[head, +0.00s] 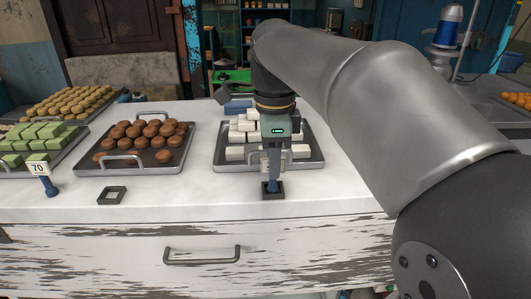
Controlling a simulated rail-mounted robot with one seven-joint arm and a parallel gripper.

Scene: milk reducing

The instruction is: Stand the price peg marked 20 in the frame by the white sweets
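White block sweets (238,153) are stacked on a metal tray (226,164) at the centre right of the counter. A small dark square frame (281,194) lies on the counter in front of that tray. A dark blue peg foot (270,187) shows at the frame, seemingly within its opening. A pale plate, perhaps the peg's price card, shows partly behind my gripper; no number is readable. My gripper (273,178) points straight down over the frame, its finger reaching close to the peg foot. The fingers are seen edge-on, so their gap and any grip are hidden.
A blue peg with a card marked 70 (40,169) stands by green sweets (35,136) at left. An empty dark frame (112,195) lies before the tray of brown sweets (145,136). My arm covers the right side. The counter (190,190) between the frames is clear.

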